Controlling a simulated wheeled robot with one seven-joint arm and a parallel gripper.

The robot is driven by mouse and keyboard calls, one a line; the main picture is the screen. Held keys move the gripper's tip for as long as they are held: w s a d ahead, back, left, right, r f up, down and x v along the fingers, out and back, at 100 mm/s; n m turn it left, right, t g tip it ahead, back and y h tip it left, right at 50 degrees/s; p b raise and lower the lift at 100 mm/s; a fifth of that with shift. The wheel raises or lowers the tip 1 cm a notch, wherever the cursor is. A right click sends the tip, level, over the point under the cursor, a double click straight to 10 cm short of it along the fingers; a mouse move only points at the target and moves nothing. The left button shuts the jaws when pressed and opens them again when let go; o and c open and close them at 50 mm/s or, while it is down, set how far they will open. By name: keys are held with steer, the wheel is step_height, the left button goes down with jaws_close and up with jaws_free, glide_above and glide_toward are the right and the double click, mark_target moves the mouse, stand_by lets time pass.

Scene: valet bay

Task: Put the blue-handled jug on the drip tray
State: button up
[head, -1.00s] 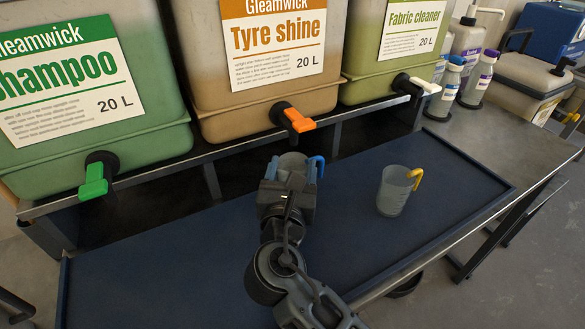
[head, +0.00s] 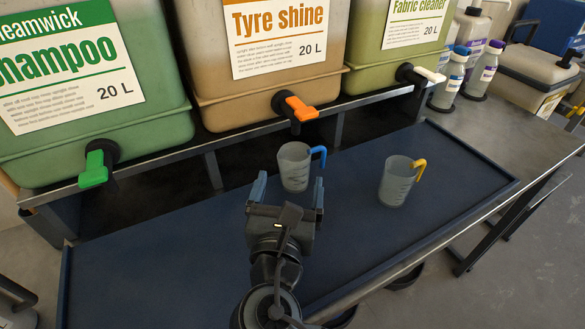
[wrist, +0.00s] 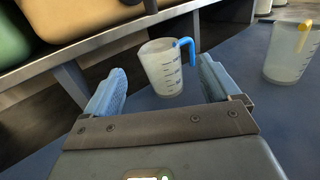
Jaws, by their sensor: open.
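The blue-handled jug (head: 294,168) is a clear, grey-tinted measuring jug. It stands upright on the dark blue drip tray (head: 150,265), below the orange tap, with its blue handle to the right. It also shows in the wrist view (wrist: 163,70), beyond and between my fingers. My gripper (head: 290,192) is open and empty, on the near side of the jug. In the wrist view my gripper (wrist: 160,92) has its blue fingers spread wide, with a gap to the jug.
A yellow-handled jug (head: 397,182) stands on the tray to the right. The shampoo (head: 95,175), tyre shine (head: 300,108) and fabric cleaner (head: 420,78) taps overhang the tray's back. Bottles (head: 482,70) stand at the back right. The tray's front left is clear.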

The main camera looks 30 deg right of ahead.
steer(key=shift+v, duration=2.2)
